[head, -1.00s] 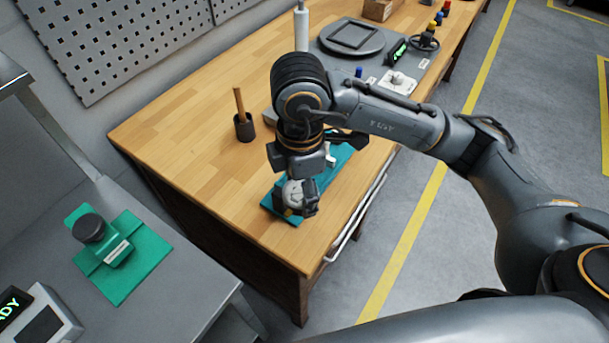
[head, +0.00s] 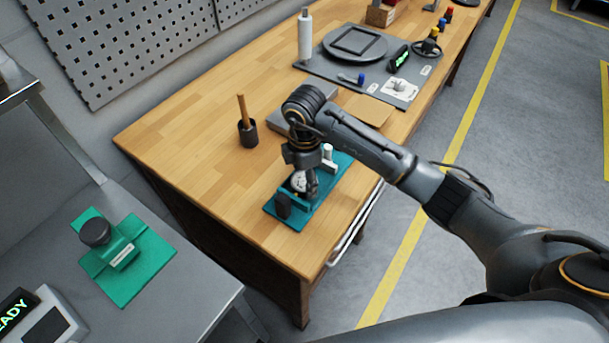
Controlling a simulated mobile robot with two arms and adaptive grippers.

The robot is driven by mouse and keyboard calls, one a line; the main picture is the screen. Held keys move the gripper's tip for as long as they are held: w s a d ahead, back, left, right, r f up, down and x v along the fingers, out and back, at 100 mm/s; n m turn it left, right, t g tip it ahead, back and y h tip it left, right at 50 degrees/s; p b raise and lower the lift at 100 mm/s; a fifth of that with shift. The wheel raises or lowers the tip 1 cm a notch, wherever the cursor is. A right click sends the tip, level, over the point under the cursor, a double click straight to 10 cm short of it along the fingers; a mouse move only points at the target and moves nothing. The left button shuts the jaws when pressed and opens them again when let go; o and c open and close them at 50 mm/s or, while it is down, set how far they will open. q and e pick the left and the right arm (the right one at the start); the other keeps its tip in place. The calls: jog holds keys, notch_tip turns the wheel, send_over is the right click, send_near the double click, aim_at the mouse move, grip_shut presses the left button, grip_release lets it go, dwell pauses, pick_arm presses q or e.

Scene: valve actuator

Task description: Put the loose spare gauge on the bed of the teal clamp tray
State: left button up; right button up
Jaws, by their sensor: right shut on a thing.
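The teal clamp tray (head: 297,221) lies on the wooden bench near its front edge. It carries a dark block (head: 284,205) at its near end and a white post (head: 328,153) towards its far end. The gauge, with a round white face (head: 299,181), is over the tray between these two. My right gripper (head: 309,185) is shut on the gauge from above. Its fingers and wrist hide part of the gauge. I cannot tell whether the gauge touches the bed. My left gripper is not in view.
A cup with a wooden handle (head: 247,132) stands left of the tray. A grey mat with a round plate (head: 355,44) lies farther back, beside a white bottle (head: 305,34). A green fixture (head: 117,250) sits on the grey side table. The bench's left part is clear.

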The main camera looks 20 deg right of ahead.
jog(key=shift+f, duration=0.2)
jog(key=shift+f, duration=0.2)
jog(key=o, duration=1.4)
jog(key=shift+r, duration=0.1)
